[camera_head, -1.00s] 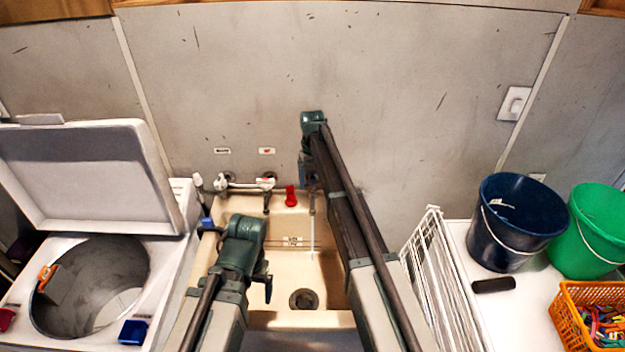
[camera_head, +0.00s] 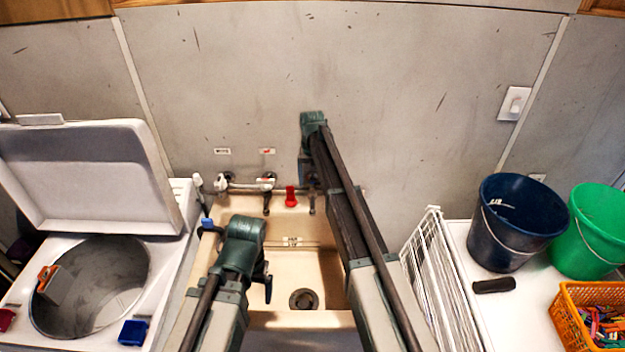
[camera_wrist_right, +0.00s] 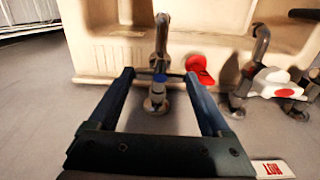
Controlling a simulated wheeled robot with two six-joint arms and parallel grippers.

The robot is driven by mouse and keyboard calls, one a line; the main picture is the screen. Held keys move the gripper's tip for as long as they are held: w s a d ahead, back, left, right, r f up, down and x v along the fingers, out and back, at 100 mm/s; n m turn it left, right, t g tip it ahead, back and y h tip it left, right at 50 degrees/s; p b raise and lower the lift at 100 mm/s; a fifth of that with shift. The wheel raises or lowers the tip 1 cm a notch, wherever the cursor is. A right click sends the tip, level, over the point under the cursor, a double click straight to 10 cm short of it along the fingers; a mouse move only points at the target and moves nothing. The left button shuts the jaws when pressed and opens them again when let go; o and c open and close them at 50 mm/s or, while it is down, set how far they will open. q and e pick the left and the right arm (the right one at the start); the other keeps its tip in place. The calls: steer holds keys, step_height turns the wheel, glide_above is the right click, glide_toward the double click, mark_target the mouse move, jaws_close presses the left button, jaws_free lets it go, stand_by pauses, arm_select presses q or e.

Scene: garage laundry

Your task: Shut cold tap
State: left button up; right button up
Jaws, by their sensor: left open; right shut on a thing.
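The cold tap (camera_wrist_right: 159,40) shows in the right wrist view with its grey spout, a blue-marked handle and a round wall base. In the head view only part of the cold tap (camera_head: 312,203) shows beneath my right arm. My right gripper (camera_wrist_right: 160,74) is shut on its handle, one finger on each side. No water stream shows below the spout. The hot tap (camera_wrist_right: 274,86), with a white handle and red mark, is beside it. My left gripper (camera_head: 266,280) is open and empty over the left part of the sink (camera_head: 276,321).
A red object (camera_head: 291,196) sits on the sink's back ledge between the taps. A washer (camera_head: 170,270) with its lid up stands left. A white wire rack (camera_head: 440,285), a dark blue bucket (camera_head: 515,225) and a green bucket (camera_head: 592,235) are on the right.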

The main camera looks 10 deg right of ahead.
mark_target(312, 182)
steer(key=o, duration=1.2)
steer(key=shift+c, duration=0.2)
steer(key=shift+r, duration=0.15)
step_height(312, 182, up, 14)
steer(key=p, duration=1.4)
steer(key=shift+f, duration=0.2)
steer(key=shift+f, duration=0.15)
step_height(312, 182, down, 13)
steer(key=b, duration=1.3)
